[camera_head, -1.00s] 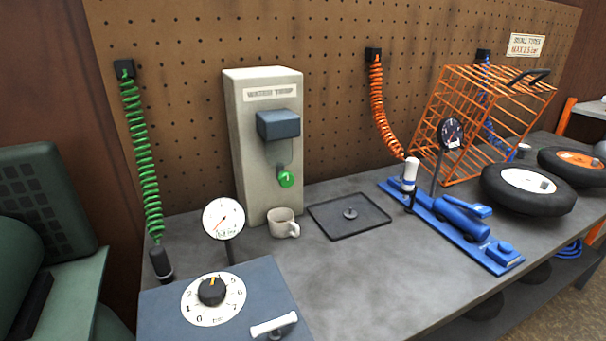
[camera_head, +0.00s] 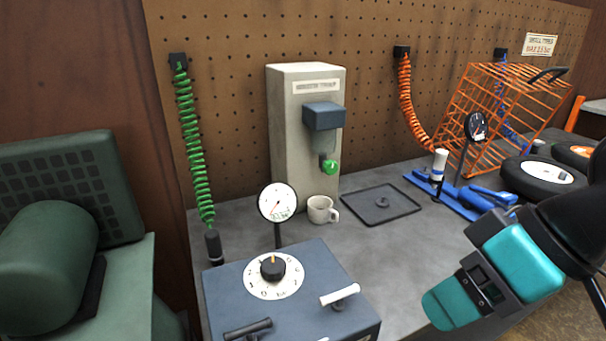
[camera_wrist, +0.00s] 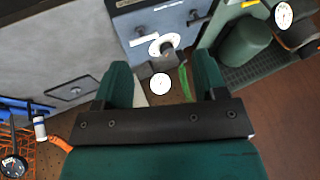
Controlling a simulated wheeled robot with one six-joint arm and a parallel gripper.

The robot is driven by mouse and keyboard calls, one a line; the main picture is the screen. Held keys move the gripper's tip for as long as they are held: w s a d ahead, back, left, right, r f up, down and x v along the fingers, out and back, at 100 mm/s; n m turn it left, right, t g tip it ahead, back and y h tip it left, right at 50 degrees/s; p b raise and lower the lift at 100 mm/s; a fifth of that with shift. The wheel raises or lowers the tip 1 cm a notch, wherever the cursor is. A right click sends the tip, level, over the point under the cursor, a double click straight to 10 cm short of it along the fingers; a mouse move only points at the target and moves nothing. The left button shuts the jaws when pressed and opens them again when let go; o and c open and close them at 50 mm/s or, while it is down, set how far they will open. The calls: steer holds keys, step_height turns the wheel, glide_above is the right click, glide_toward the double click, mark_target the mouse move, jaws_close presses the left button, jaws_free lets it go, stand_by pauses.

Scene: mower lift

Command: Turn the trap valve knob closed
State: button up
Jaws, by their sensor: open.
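The trap valve knob (camera_head: 329,167) is a small green knob with a pale mark on its face. It sits low on the front of a tall beige water trap (camera_head: 303,150), below a blue-grey block (camera_head: 323,116). My gripper (camera_head: 455,302) is at the lower right in the head view, well apart from the knob and nearer to me. In the wrist view my gripper (camera_wrist: 161,80) shows two spread green fingers, empty between them. I cannot make out the green knob in the wrist view.
A mug (camera_head: 321,210) stands under the knob. A blue-grey box with a black dial (camera_head: 272,267), levers and a gauge (camera_head: 277,202) stands in front. A green coiled hose (camera_head: 192,150) hangs left. A dark tray (camera_head: 380,204) lies right of the mug.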

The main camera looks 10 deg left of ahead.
steer(key=w+a+f+n+t+y, duration=0.15)
steer(key=w+a+y, duration=0.25)
steer(key=w+a, duration=0.4)
steer(key=m+t+b, duration=0.1)
steer(key=m+t, duration=0.4)
steer(key=t, duration=0.8)
glide_toward(332, 169)
steer(key=shift+g, duration=0.25)
steer(key=p+x, duration=0.4)
steer(key=p, duration=0.1)
steer(key=p+x, duration=0.3)
steer(key=p, duration=0.2)
steer(key=shift+w+a+r, duration=0.15)
steer(key=shift+w+r, duration=0.1)
steer(key=shift+w, duration=0.15)
steer(key=shift+w+a, duration=0.4)
steer(key=shift+w, duration=0.25)
steer(key=shift+f, duration=0.1)
steer(key=shift+m, duration=0.25)
steer(key=c, duration=0.9)
